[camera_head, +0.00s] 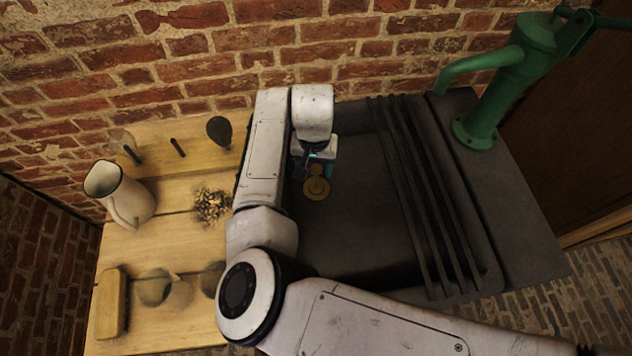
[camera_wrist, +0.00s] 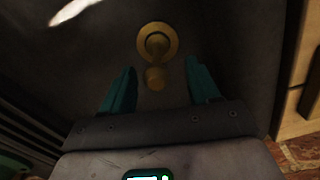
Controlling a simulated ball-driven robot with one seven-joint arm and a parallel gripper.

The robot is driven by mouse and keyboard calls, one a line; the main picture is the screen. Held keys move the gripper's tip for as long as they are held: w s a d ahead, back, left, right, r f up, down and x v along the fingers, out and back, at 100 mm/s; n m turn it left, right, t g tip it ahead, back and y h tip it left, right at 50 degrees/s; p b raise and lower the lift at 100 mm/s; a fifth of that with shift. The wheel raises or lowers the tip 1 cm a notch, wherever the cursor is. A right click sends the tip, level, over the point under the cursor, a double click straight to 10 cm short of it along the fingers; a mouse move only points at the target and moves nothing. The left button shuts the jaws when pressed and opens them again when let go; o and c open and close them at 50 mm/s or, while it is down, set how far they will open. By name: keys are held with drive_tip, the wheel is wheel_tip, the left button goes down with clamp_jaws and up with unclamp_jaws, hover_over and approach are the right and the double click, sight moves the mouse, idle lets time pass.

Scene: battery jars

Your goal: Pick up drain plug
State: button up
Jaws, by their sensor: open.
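The drain plug (camera_head: 316,188) is a brass, round-based piece with a short stem and a knob, on the dark sink floor near its back left. In the wrist view, the drain plug (camera_wrist: 155,79) shows its knob toward my gripper and its round brass rim farther up the picture. My gripper (camera_wrist: 159,67) is open, with a teal finger on each side of the knob and a clear gap to both. Nothing is held. In the head view, my gripper (camera_head: 315,160) is just above the plug, partly hidden by my wrist. The height gap is hard to tell.
A dark stone sink (camera_head: 350,230) has a ribbed drainboard (camera_head: 425,190) and a green hand pump (camera_head: 483,110) at right. The wooden table (camera_head: 175,255) at left bears a white pitcher (camera_head: 122,195), jars and small items. A brick wall (camera_head: 300,45) stands behind.

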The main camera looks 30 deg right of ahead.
hover_over(317, 190)
drive_tip(key=shift+w+f+p, duration=0.15)
drive_tip(key=shift+f, duration=0.95)
drive_tip(key=shift+w+f+p, duration=0.15)
drive_tip(key=shift+f, duration=0.9)
clamp_jaws()
